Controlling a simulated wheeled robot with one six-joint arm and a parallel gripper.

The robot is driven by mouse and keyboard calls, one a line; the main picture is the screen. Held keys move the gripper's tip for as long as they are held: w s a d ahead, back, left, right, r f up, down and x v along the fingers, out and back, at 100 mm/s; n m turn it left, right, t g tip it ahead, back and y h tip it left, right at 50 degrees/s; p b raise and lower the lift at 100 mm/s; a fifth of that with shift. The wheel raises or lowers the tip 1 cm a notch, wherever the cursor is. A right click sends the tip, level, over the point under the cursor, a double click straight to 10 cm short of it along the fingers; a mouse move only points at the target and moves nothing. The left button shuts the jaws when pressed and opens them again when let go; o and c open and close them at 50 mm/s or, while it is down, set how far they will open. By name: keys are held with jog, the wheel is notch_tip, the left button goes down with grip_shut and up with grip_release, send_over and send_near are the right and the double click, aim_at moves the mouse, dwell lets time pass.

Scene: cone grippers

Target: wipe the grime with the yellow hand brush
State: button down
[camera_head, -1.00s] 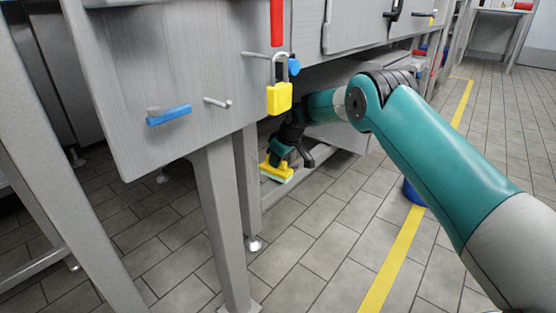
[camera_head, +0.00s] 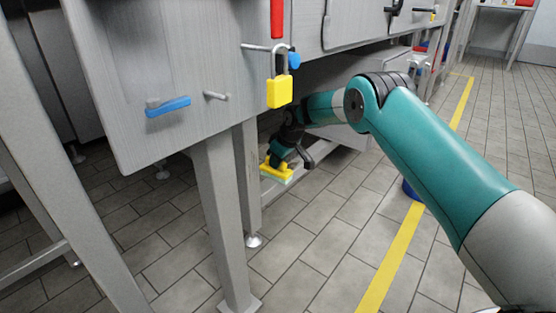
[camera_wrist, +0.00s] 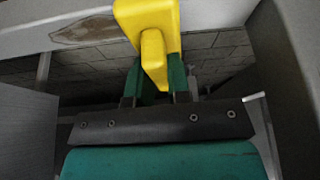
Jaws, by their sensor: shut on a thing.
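The yellow hand brush (camera_wrist: 150,25) is held in my gripper (camera_wrist: 160,80), which is shut on its handle in the wrist view. In the head view the brush (camera_head: 276,172) is low under the bench, with pale bristles facing down, and my gripper (camera_head: 281,155) is just above it. The grime cannot be made out in the head view.
Metal bench legs (camera_head: 222,225) stand left of my arm. A blue object (camera_head: 411,190) stands on the floor behind my arm. The tiled floor with a yellow line (camera_head: 392,262) is open at right.

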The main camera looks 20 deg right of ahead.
jog(key=shift+w, duration=0.1)
jog(key=shift+w+d+r+p, duration=0.1)
jog(key=shift+w+d+p, duration=0.05)
jog(key=shift+w+d, duration=0.45)
jog(key=shift+w+d+p, duration=0.15)
jog(key=shift+w+d, duration=0.2)
jog(key=shift+d, duration=0.45)
jog(key=shift+w+d+f+b, duration=0.15)
jog(key=shift+w+d+b, duration=0.1)
jog(key=shift+w+d, duration=0.25)
jog(key=shift+w+d+f+b, duration=0.2)
jog(key=shift+w+d, duration=0.1)
jog(key=shift+d, duration=0.25)
jog(key=shift+w+d+r, duration=0.15)
jog(key=shift+w+d, duration=0.05)
jog(key=shift+d, duration=0.1)
jog(key=shift+r, duration=0.1)
jog(key=shift+r, duration=0.1)
jog(key=shift+p, duration=0.4)
